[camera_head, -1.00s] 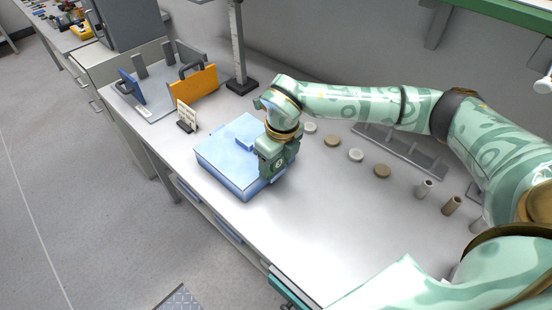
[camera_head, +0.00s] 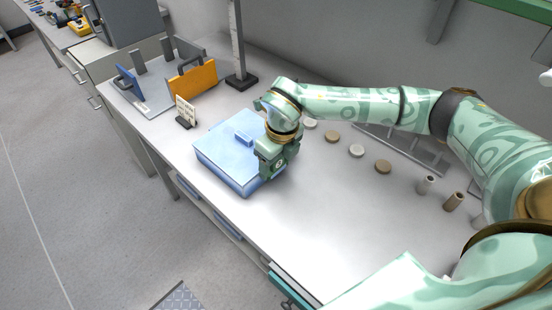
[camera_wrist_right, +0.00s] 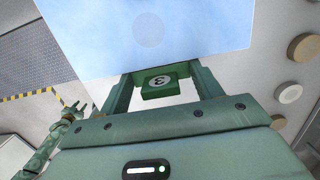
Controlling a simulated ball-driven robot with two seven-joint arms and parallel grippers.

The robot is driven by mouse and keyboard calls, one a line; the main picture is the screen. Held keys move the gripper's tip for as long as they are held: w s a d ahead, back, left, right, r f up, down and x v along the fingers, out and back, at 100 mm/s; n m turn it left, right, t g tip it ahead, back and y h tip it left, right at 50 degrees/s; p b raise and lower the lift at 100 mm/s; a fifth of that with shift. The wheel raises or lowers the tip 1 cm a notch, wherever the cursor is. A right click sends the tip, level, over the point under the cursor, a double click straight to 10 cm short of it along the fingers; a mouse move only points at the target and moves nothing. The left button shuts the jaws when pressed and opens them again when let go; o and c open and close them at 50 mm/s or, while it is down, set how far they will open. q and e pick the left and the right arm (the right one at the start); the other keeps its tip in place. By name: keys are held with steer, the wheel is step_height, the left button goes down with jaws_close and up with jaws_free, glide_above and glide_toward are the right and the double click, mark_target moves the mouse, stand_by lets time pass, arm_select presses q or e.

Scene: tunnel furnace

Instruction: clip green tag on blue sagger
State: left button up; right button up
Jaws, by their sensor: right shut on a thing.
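The blue sagger (camera_head: 222,150) is a light blue, flat square box with a small raised block on its lid, on the bench. My right gripper (camera_head: 272,172) is at its right side and hides part of that side. In the right wrist view my right gripper (camera_wrist_right: 160,92) is shut on the green tag (camera_wrist_right: 160,86), a small block with a dark round mark. The tag is close to the edge of the sagger (camera_wrist_right: 110,40); I cannot tell if they touch. A distant green arm end, apparently my left gripper (camera_wrist_right: 76,110), shows at the left, too small to read.
A small sign (camera_head: 185,110) stands behind the sagger, near an orange handled panel (camera_head: 194,82) and a post (camera_head: 238,45). Several round discs (camera_head: 332,137) and small cylinders (camera_head: 453,201) are to the right. The bench front right of the sagger is clear.

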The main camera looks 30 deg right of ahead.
steer(key=o, duration=1)
steer(key=shift+o, duration=0.2)
steer(key=shift+r, duration=0.1)
step_height(320, 180, up, 16)
steer(key=s+p, duration=0.1)
steer(key=p, duration=0.2)
steer(key=shift+s+d, duration=0.35)
steer(key=shift+s, duration=0.05)
